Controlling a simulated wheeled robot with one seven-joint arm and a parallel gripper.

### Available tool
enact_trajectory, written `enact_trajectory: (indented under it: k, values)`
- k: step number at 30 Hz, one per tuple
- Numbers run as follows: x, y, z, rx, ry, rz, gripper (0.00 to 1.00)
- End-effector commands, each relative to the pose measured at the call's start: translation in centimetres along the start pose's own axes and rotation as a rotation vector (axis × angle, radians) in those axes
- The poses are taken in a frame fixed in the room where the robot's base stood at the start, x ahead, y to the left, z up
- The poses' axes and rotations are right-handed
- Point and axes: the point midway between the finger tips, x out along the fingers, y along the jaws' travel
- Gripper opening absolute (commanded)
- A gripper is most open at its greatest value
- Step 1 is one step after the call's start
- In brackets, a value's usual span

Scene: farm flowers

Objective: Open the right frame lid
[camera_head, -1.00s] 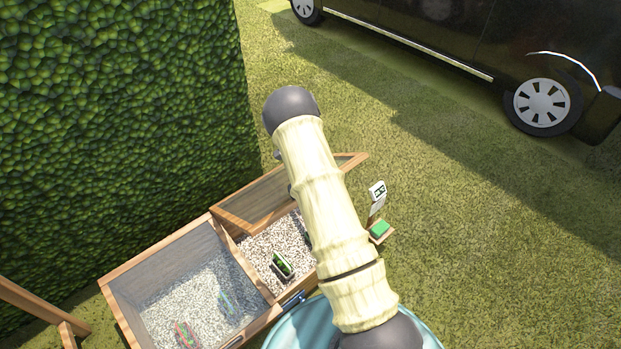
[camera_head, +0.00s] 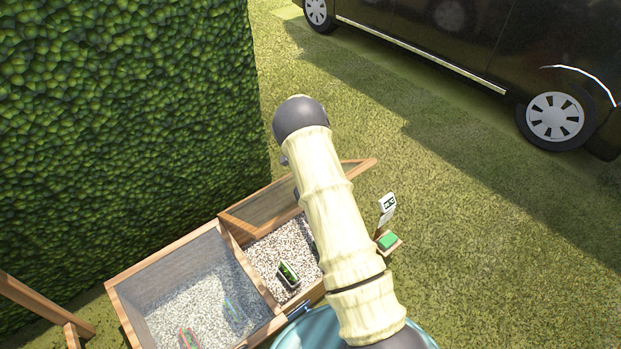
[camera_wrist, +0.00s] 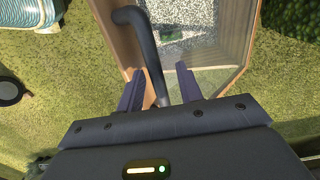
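The right frame lid (camera_head: 262,207), a wooden frame with a glass pane, stands raised at the back of the right compartment in the head view. The right compartment's gravel (camera_head: 268,258) shows uncovered, with a small dark tray of green plants (camera_head: 288,274) on it. In the wrist view my gripper (camera_wrist: 160,88) has its two fingers apart, with a dark curved handle (camera_wrist: 143,45) between them. A gap shows between the handle and the right finger. The handle sits by a wooden edge (camera_wrist: 115,38). My arm hides the gripper in the head view.
The left lid (camera_head: 180,275) lies closed over gravel and small items. A hedge (camera_head: 120,120) stands close behind the frame. A small post with a sign (camera_head: 386,208) and green block (camera_head: 388,240) stands at right. A dark van (camera_head: 450,40) is parked beyond open grass.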

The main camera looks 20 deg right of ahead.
Motion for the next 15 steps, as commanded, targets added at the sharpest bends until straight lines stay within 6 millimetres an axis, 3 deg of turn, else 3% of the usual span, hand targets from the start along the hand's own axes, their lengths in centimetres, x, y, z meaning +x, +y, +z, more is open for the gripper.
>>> enact_trajectory:
  k: [5, 15]
  values:
    - [-1.6, 0.1, -0.2, 0.002, 0.001, 0.000, 0.36]
    - [-8.1, 0.0, -0.1, 0.001, 0.002, -0.005, 0.36]
